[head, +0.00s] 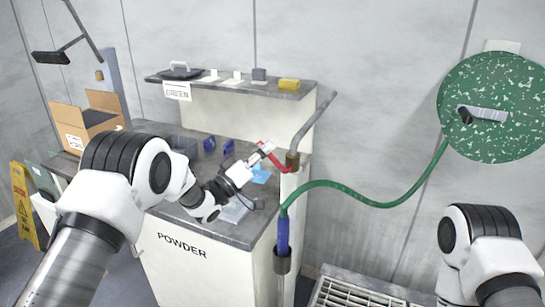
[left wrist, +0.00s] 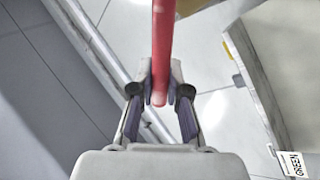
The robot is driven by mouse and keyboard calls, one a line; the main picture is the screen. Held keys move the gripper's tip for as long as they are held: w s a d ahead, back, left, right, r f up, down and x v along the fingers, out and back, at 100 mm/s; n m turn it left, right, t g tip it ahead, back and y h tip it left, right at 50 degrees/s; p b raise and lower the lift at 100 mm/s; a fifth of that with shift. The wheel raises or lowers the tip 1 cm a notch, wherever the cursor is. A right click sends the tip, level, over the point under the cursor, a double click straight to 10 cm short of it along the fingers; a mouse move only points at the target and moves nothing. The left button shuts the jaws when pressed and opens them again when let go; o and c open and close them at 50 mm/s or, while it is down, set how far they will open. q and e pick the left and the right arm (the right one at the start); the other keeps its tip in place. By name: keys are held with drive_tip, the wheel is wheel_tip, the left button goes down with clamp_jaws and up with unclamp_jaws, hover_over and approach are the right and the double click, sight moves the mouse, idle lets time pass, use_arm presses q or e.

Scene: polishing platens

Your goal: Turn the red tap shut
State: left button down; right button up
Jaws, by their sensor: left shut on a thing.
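The red tap (head: 275,158) is a bent red lever at a brass fitting (head: 292,160) on a grey pipe, at the right end of the bench. My left gripper (head: 266,148) reaches over the bench and is shut on the red lever. In the left wrist view the red lever (left wrist: 162,50) runs down from the top edge, and its rounded end lies between the two fingertips of my left gripper (left wrist: 159,98). My right arm shows at the lower right of the head view, but its gripper is out of view.
The bench (head: 238,236) is marked POWDER; blue items (head: 228,147) and a light blue cloth (head: 260,175) lie on it. A shelf (head: 225,83) with a yellow block (head: 289,84) stands behind.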

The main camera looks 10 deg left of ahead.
use_arm(q)
drive_tip(key=shift+w+a+f+n+t+y+b, duration=0.1)
drive_tip(key=shift+a+f+n+t+y+b, duration=0.25)
drive_tip(key=shift+f+n+t+y+b, duration=1.5)
drive_tip(key=shift+w+a+n+t+y+b, duration=0.15)
drive_tip(key=shift+a+n+t+y, duration=0.6)
drive_tip(key=shift+n, duration=2.45)
drive_tip(key=shift+w+f+n+t+y+b, duration=0.1)
drive_tip(key=shift+f+n+t+y+b, duration=0.85)
drive_tip(key=shift+n+y, duration=1.15)
drive_tip(key=shift+n+h, duration=0.5)
drive_tip(key=shift+n, duration=0.05)
drive_tip(key=c, duration=1.1)
unclamp_jaws()
drive_tip(key=shift+a, duration=0.1)
drive_tip(key=shift+c, duration=0.2)
